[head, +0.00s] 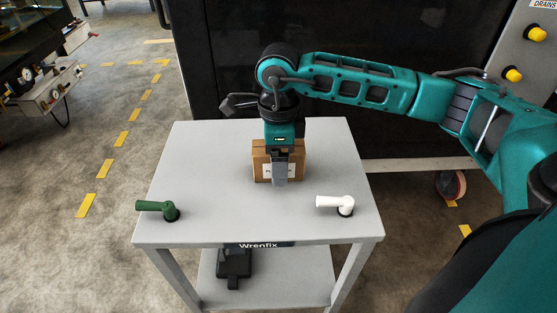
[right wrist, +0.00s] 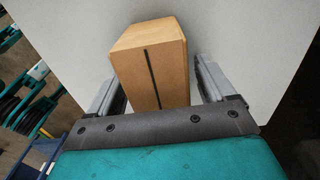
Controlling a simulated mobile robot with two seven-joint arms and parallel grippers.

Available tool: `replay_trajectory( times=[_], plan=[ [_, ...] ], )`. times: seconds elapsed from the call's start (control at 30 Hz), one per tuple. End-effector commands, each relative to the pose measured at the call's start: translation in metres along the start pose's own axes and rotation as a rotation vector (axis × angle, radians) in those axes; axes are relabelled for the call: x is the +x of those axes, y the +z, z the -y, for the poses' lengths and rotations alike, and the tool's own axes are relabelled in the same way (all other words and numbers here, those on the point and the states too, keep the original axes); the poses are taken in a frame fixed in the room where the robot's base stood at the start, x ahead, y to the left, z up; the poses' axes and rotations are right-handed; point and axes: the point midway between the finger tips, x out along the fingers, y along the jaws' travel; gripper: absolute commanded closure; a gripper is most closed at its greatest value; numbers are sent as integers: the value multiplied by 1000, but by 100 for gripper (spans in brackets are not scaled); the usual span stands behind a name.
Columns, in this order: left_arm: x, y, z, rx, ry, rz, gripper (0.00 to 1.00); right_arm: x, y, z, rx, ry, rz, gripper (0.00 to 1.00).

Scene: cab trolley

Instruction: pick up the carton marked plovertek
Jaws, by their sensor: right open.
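A brown carton (head: 262,174) stands on the grey trolley top towards its back, with a white label facing front. My right gripper hides much of the label, so I cannot read its marking. In the right wrist view the carton (right wrist: 152,62) shows a dark line on its top face. My right gripper (head: 281,180) is above the carton in the head view, pointing down. In the right wrist view its two fingers (right wrist: 160,85) are apart, one on each side of the carton, with gaps visible. My left gripper is not in view.
The trolley top (head: 215,210) also holds a green handle (head: 157,208) at front left and a white handle (head: 336,204) at front right. A dark object (head: 234,264) sits on the lower shelf. A dark machine panel (head: 350,40) stands behind the trolley.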

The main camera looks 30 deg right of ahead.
Motion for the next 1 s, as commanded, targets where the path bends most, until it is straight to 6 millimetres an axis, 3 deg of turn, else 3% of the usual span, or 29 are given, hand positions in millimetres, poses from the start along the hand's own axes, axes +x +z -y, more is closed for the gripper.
replay_trajectory(
  times=[0.2, 1.0],
  plan=[
    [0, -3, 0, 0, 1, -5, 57, 1, 0, 0, -1, -2, 2, 17],
    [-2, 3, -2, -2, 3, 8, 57, 0, 0, 0, -1, -2, 2, 94]
  ],
)
